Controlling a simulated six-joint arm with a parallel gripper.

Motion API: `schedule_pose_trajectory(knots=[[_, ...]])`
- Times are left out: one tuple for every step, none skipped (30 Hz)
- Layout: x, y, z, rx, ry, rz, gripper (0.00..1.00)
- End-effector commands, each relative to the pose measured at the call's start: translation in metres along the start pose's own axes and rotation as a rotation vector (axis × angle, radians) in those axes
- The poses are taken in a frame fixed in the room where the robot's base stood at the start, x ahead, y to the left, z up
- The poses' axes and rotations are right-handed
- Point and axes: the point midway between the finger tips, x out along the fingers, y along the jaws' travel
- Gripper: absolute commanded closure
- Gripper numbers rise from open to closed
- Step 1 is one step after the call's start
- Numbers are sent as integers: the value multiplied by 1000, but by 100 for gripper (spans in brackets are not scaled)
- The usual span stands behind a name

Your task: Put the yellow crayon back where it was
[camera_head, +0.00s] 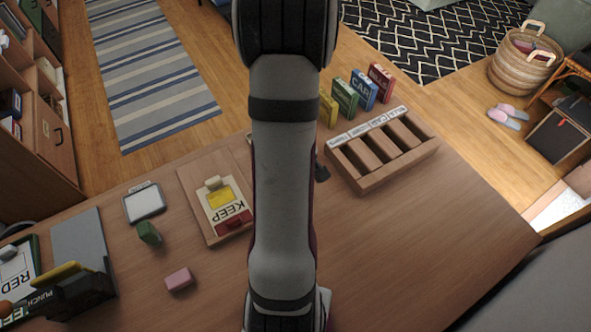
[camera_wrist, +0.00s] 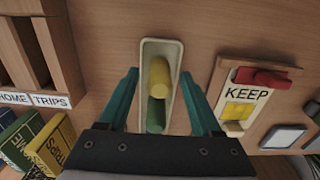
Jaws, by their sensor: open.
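The yellow crayon (camera_wrist: 159,78) shows in the wrist view as a short thick cylinder in a narrow cream tray (camera_wrist: 159,46). A green crayon (camera_wrist: 156,115) is in the same tray, in line with the yellow one and closer to my gripper's base. Whether the two touch I cannot tell. My gripper (camera_wrist: 158,74) is open, with one teal finger on each side of the tray and the yellow crayon between them in the picture. In the head view my arm hides the gripper, both crayons and most of the tray.
A slotted wooden rack (camera_head: 353,168) stands at the table's far edge, with several upright books (camera_head: 364,91) behind it. A KEEP board (camera_head: 202,210) lies left of my arm. A green block (camera_head: 148,233), a pink block (camera_head: 178,280) and a punch (camera_head: 75,290) are further left. The right table is clear.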

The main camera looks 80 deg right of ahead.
Motion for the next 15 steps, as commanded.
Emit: schedule_pose_trajectory(knots=[[-11,1,-1,1,5,3,34],[-18,1,-1,2,7,4,34],[-29,1,-1,1,7,4,34],[-37,1,-1,1,7,4,34],[-45,1,-1,2,7,4,34],[-56,1,-1,1,8,5,34],[-64,1,-1,0,7,5,34],[-71,1,-1,2,7,4,34],[-81,0,-1,2,6,3,34],[-87,0,-1,1,5,3,34],[-92,1,-1,1,5,3,34],[-98,0,0,2,4,2,34],[-102,0,0,1,4,2,34],[-105,0,0,1,3,2,34],[-108,0,0,0,2,2,34]])
